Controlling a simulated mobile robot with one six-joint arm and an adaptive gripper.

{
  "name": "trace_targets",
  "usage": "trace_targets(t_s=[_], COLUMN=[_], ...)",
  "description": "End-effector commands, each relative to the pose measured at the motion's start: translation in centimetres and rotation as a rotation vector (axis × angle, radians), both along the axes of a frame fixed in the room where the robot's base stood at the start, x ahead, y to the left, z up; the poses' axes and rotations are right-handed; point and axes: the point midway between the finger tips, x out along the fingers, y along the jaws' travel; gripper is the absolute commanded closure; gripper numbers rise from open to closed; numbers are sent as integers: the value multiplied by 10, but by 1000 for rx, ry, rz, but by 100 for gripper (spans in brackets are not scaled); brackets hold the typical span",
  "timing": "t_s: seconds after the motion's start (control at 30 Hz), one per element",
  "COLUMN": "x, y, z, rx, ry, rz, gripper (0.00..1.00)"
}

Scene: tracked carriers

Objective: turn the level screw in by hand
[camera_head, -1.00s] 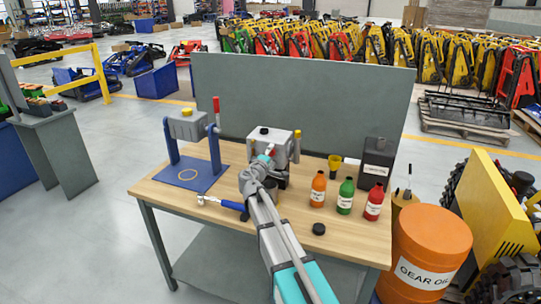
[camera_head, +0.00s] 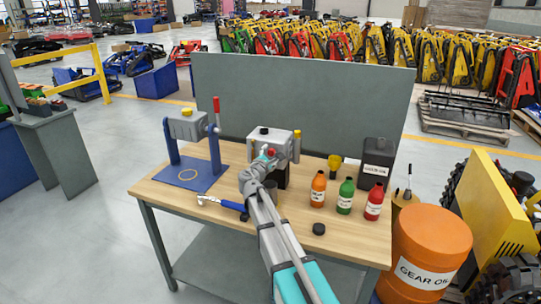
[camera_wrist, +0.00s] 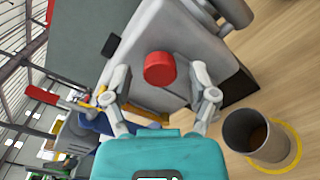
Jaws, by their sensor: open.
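The red screw head (camera_wrist: 159,68) sticks out of the face of a grey housing (camera_wrist: 178,35) in the wrist view. My gripper (camera_wrist: 160,76) is open, with one finger on each side of the red head and a gap to each. In the head view the red head (camera_head: 271,153) shows just beyond my gripper (camera_head: 264,160), at the front of the grey housing (camera_head: 284,138) on the bench. How far the screw sits in the housing cannot be told.
A grey cup (camera_wrist: 250,132) stands close to the right finger in the wrist view. A blue stand (camera_head: 172,160) is left on the bench (camera_head: 232,228). Orange (camera_head: 318,188), green (camera_head: 345,197) and red (camera_head: 374,204) bottles and a dark canister (camera_head: 376,158) are right.

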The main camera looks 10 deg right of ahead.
Motion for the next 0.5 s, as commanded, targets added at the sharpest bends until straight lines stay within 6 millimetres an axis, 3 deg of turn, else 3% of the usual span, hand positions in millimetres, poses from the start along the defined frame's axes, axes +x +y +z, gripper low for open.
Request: trace_targets(t_s=[0.5], x=[0], y=[0], z=[0], rx=[-88], ry=[50], rz=[0], gripper=[26])
